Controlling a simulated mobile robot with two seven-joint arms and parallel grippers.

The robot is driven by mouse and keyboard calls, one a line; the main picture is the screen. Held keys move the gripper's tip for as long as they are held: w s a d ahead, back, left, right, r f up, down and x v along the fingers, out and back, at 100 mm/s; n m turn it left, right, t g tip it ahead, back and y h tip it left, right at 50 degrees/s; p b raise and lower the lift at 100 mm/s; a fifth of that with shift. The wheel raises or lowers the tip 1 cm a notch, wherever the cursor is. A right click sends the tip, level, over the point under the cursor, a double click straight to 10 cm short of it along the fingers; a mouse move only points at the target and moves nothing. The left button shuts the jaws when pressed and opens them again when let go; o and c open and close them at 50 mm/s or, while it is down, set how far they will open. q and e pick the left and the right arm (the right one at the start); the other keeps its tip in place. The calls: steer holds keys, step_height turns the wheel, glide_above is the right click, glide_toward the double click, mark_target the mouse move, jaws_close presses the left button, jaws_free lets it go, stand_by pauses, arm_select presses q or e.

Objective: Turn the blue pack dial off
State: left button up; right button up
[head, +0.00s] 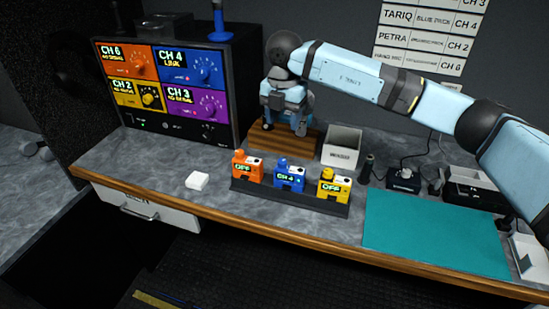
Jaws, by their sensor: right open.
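The blue pack (290,180) stands in the middle of a dark rack (291,199) on the counter, and its screen reads CH 4. A small blue dial (281,164) shows on its top. The orange pack (247,167) on its left and the yellow pack (333,186) on its right both read OFF. My right gripper (285,126) points down above the wooden block behind the rack. It is open and empty, apart from the blue pack. My left gripper is out of view.
A receiver (172,91) with four coloured channel panels stands at the back left; its blue panel reads CH 4 LINK. A white box (343,145) stands behind the yellow pack. A teal mat (435,233) lies at right. A small white block (197,181) lies left of the rack.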

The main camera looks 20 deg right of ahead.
mark_target(282, 161)
step_height(282, 161, down, 13)
steer(key=shift+r+p, duration=0.15)
steer(key=shift+p, duration=0.25)
steer(key=c, duration=0.9)
steer(key=shift+c, duration=0.2)
